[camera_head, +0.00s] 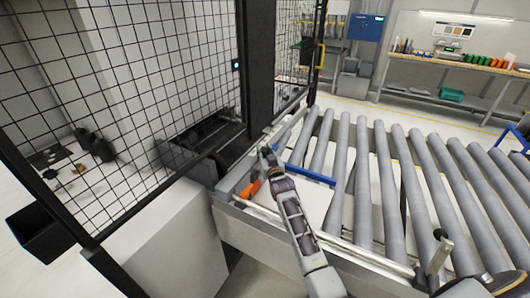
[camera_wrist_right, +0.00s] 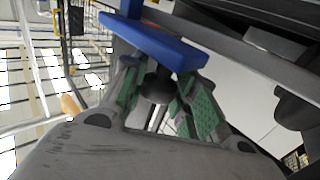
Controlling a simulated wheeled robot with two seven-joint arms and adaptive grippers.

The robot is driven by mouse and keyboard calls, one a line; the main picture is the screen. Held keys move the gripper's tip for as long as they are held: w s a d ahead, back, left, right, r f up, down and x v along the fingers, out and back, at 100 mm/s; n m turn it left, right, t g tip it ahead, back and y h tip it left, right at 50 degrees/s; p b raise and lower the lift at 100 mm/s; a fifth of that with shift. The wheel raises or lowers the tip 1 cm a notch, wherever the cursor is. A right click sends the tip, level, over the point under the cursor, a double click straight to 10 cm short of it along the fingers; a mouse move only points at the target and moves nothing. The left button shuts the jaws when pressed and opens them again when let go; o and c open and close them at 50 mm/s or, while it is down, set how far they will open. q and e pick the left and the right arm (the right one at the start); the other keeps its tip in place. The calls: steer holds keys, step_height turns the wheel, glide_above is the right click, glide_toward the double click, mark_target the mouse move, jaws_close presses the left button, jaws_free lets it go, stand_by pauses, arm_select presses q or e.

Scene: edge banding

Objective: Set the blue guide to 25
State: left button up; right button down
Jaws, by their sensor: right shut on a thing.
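The blue guide (camera_head: 308,173) is a thin blue bar lying over the near-left rollers of the conveyor. In the right wrist view a blue bar (camera_wrist_right: 160,42) crosses just beyond my fingers. My right gripper (camera_head: 268,156) reaches to the conveyor's left end, by the guide's left end. In the right wrist view its green-padded fingers (camera_wrist_right: 163,92) are closed around a dark round knob (camera_wrist_right: 157,86) below the blue bar. The knob is partly hidden by the fingers. No scale or number is readable. My left gripper is out of view.
An orange handle (camera_head: 250,188) stands close to the left of my right gripper. The roller conveyor (camera_head: 362,190) stretches right. A black mesh fence (camera_head: 140,75) and post stand at the left. A workbench (camera_head: 455,62) stands far back.

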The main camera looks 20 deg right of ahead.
steer(key=c, duration=1.1)
jaws_free()
steer(key=shift+o, duration=0.2)
steer(key=s, duration=1.2)
steer(key=shift+a, duration=0.35)
steer(key=shift+f, duration=0.1)
